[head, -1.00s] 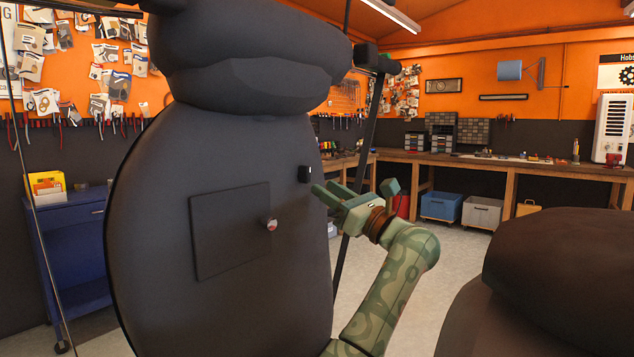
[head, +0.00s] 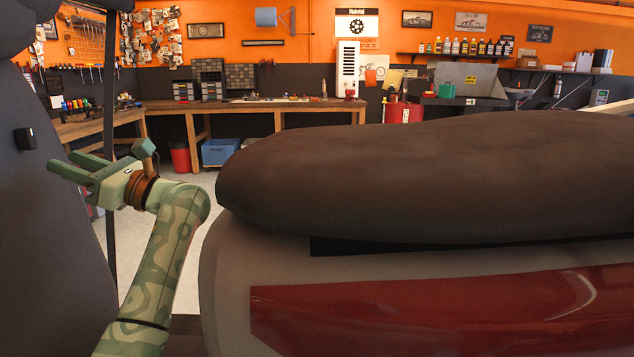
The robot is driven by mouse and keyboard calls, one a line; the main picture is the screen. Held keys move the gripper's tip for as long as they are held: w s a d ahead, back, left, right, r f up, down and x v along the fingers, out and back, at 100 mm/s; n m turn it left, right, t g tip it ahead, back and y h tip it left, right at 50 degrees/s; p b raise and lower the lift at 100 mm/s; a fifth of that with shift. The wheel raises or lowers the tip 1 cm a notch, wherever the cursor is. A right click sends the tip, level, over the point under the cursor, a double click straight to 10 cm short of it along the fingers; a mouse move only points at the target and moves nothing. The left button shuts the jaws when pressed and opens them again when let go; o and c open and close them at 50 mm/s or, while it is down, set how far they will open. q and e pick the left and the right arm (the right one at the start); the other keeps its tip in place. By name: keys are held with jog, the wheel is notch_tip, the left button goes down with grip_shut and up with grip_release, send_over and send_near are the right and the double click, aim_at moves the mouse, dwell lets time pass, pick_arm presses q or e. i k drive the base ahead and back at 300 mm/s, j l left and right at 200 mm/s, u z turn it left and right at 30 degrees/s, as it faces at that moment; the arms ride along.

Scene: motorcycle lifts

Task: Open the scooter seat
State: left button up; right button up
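The scooter seat (head: 430,180) is a long dark brown cushion across the right half of the head view. It lies flat over the pale scooter body (head: 250,262), with a dark strip or gap (head: 360,246) under its lower edge. A red glossy panel (head: 430,310) is below. My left gripper (head: 61,161), green camouflage, is at the left, apart from the seat's near end and pointing away from it. Its two fingers are spread with nothing between them. My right gripper is out of view.
A large dark rounded body (head: 40,240) fills the left edge, close to my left fingers. A wooden workbench (head: 250,106) runs along the back wall, with a blue bin (head: 219,151) and a red bin (head: 180,157) below. A strip of pale floor shows between.

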aim_at(497, 176)
jog(key=k, duration=0.95)
